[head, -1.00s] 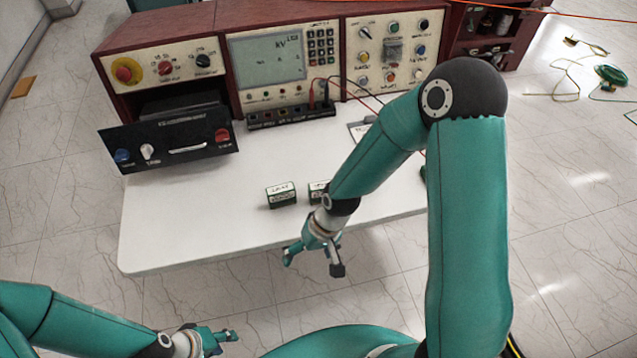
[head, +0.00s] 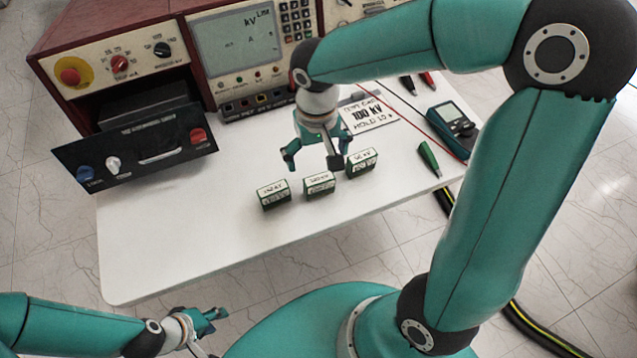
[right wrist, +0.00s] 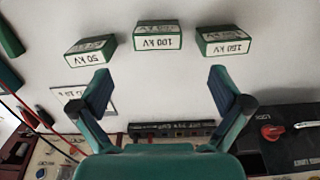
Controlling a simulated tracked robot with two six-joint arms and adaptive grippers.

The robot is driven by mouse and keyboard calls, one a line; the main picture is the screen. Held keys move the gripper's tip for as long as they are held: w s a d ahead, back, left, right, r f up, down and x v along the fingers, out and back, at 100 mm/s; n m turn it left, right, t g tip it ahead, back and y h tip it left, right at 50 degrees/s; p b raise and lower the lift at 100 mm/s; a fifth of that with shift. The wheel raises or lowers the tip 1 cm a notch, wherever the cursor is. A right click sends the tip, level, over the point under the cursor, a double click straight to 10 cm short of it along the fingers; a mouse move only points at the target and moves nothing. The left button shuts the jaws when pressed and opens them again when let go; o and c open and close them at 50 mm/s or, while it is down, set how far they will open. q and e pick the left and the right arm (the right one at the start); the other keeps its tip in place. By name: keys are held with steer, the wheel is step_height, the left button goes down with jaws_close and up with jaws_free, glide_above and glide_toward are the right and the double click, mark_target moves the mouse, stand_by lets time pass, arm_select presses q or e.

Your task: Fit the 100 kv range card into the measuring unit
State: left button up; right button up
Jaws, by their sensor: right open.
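Three small green-and-white range cards stand in a row on the white table. The 100 kV card (head: 319,184) is the middle one, and it also shows in the right wrist view (right wrist: 157,38). The 150 kV card (head: 273,194) is left of it and the 50 kV card (head: 361,163) right of it in the head view. My right gripper (head: 312,158) is open and empty, above the table on the console side of the cards. My left gripper (head: 210,317) is low in front of the table; its jaw state is unclear. The console has a kV display (head: 236,45).
A black-fronted drawer (head: 135,150) juts from the console's left part. A paper sign (head: 372,113) reading 100 kV lies behind the cards. A meter (head: 450,130) and green probe (head: 429,157) lie at right, with red and black leads. The table's front left is clear.

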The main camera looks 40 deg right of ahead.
mark_target(319, 178)
step_height(319, 178, down, 9)
steer(key=shift+s+d+f, duration=0.15)
steer(key=c, duration=1.2)
